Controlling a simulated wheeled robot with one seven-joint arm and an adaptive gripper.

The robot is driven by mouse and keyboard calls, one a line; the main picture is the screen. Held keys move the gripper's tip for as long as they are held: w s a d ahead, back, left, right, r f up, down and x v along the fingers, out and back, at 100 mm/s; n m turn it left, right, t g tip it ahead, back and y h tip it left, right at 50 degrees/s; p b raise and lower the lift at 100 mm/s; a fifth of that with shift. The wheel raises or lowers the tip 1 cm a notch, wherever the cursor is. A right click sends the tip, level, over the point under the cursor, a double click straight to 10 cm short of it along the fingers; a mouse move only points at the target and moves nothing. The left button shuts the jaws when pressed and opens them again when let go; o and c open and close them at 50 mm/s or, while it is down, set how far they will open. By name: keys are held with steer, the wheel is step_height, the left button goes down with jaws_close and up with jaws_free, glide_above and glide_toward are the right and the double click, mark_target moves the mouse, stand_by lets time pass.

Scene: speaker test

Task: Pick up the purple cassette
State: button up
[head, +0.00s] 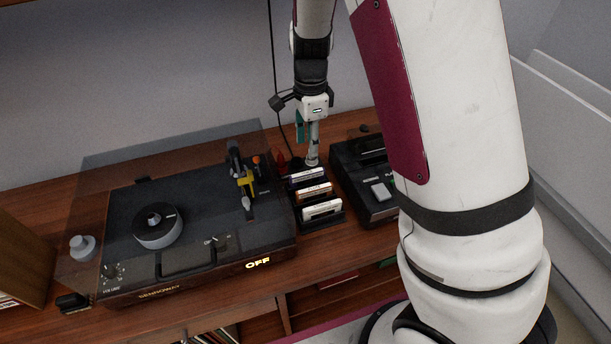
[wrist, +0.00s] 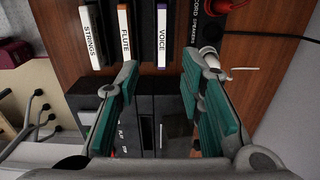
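The purple cassette, labelled VOICE, shows in the wrist view (wrist: 162,35) with a white label and a purple stripe. It stands at the right end of a row of three. In the head view it appears to be the rearmost cassette (head: 304,177) in the small dark rack. My gripper (wrist: 160,75) is open and empty, its teal-padded fingers spread wide. In the wrist view the cassette lies beyond the fingertips, between their lines, untouched. In the head view my gripper (head: 305,143) hangs behind and above the rack, partly seen.
The FLUTE cassette (wrist: 124,32), orange-striped, and STRINGS cassette (wrist: 91,38) stand beside it. A dark cassette player (head: 350,170) is right of the rack. A turntable (head: 185,225) with a clear lid fills the left. A black cable (head: 273,70) hangs behind.

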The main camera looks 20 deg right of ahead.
glide_above(307, 172)
steer(key=f, duration=0.6)
steer(key=shift+s+d, duration=0.2)
steer(key=shift+d, duration=0.05)
steer(key=shift+w+a+f, duration=0.1)
steer(key=shift+f, duration=1.45)
steer(key=shift+w+a+f, duration=0.1)
steer(key=shift+f, duration=1.45)
jaws_close()
